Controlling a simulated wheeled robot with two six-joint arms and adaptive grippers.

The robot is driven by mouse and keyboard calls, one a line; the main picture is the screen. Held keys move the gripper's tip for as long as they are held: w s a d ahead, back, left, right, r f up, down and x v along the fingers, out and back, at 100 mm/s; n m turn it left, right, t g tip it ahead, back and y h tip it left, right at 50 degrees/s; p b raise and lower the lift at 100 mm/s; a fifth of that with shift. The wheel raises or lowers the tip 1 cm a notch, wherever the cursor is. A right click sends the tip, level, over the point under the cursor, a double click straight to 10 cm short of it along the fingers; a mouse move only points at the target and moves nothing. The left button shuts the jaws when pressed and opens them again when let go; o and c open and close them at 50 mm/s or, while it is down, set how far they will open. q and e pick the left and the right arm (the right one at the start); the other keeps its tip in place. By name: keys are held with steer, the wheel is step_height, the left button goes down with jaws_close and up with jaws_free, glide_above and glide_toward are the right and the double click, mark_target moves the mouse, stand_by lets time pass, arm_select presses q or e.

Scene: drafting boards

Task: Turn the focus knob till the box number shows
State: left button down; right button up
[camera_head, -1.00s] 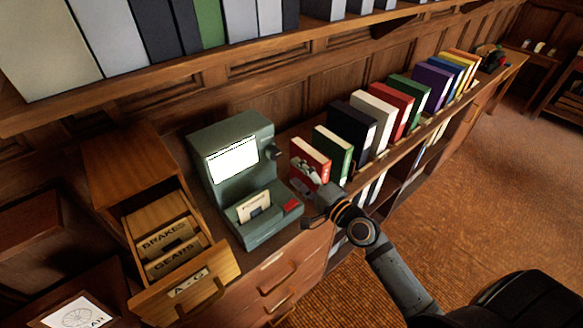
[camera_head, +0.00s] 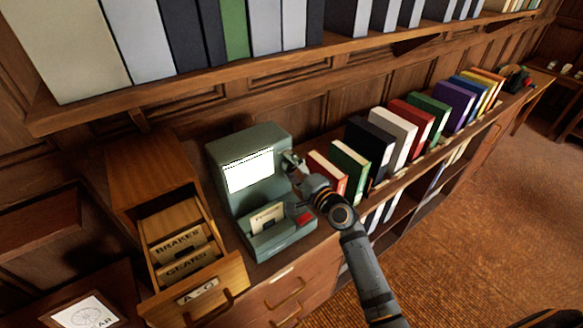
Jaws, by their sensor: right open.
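The grey-green viewer (camera_head: 231,196) stands on the wooden cabinet, left of the row of books. Its screen (camera_head: 249,171) is bright white, and I can make out no number on it. A card (camera_head: 267,217) sits in the slot at its base, beside a red button (camera_head: 303,214). The focus knob is on the viewer's right side, hidden behind or between my gripper's fingers. My right gripper (camera_head: 291,163) is open at that side, with its fingertips at the knob's place; I cannot tell whether they touch it. My left gripper is not in view.
An open card drawer (camera_head: 196,290) marked A-G, with dividers BRAKES and GEARS, juts out left of the viewer. Several upright books (camera_head: 371,145) stand close to the right of my gripper. A shelf of binders (camera_head: 138,45) overhangs behind. Open floor (camera_head: 480,220) lies at the right.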

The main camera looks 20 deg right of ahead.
stand_by(0.9)
steer(key=shift+r+m+p, duration=0.35)
steer(key=shift+m+p, duration=0.75)
steer(key=shift+m, duration=0.1)
steer(key=shift+f+m+p, duration=0.1)
steer(key=shift+m+p, duration=0.25)
steer(key=shift+m, duration=0.55)
steer(key=shift+f+m, duration=0.2)
steer(key=shift+m, duration=0.2)
steer(key=shift+f, duration=0.1)
steer(key=c, duration=1.2)
steer(key=shift+o, duration=0.2)
